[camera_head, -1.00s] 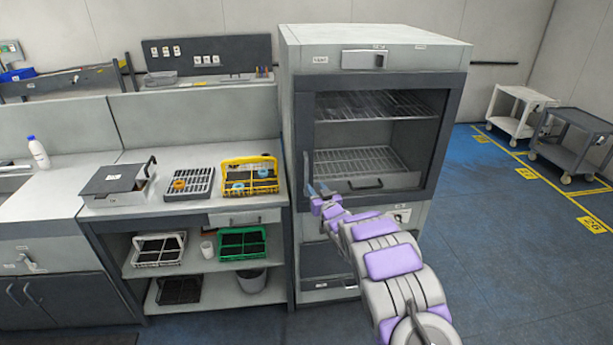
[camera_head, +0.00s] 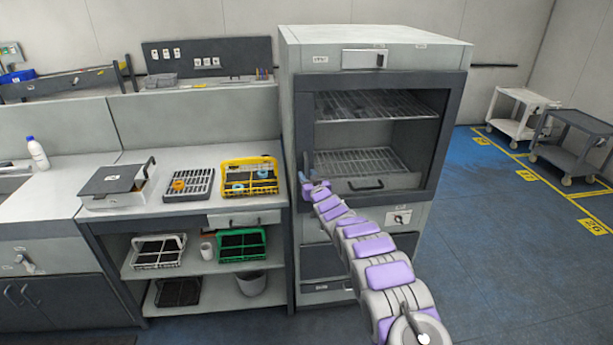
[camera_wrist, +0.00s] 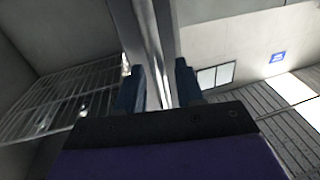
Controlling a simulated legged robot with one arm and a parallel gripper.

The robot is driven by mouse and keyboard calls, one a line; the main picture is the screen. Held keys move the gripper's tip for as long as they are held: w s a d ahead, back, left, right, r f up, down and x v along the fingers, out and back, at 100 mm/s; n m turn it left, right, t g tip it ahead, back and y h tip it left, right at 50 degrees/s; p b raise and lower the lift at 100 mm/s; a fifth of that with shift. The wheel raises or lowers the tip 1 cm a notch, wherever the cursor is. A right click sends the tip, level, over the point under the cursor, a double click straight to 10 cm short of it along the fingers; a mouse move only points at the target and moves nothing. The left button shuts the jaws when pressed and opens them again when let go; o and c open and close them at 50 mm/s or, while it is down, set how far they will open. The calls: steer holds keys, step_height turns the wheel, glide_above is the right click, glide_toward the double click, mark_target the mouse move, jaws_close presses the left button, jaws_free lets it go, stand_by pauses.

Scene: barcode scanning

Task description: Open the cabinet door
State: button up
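The cabinet (camera_head: 455,110) is a tall light-grey unit with a dark-framed front door (camera_head: 437,150). The door looks shut, and wire racks show through its window. A slim upright handle (camera_head: 306,160) is at the door's left side. My gripper (camera_head: 304,176) is at the lower part of this handle, with its fingers pointing up and forward. In the wrist view, the two dark-blue fingers (camera_wrist: 159,88) stand apart, with a pale upright bar (camera_wrist: 150,45) showing between them. I cannot tell whether they touch it.
A bench (camera_head: 135,220) left of the cabinet holds a lidded box (camera_head: 118,185), a grey rack (camera_head: 190,184) and a yellow rack (camera_head: 249,176). Two carts (camera_head: 520,110) stand at the far right. The blue floor (camera_head: 490,240) right of the cabinet is clear.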

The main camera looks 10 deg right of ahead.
steer(key=shift+x, duration=0.75)
steer(key=shift+w+f, duration=0.1)
steer(key=shift+w, duration=0.2)
steer(key=shift+d, duration=0.1)
jaws_close()
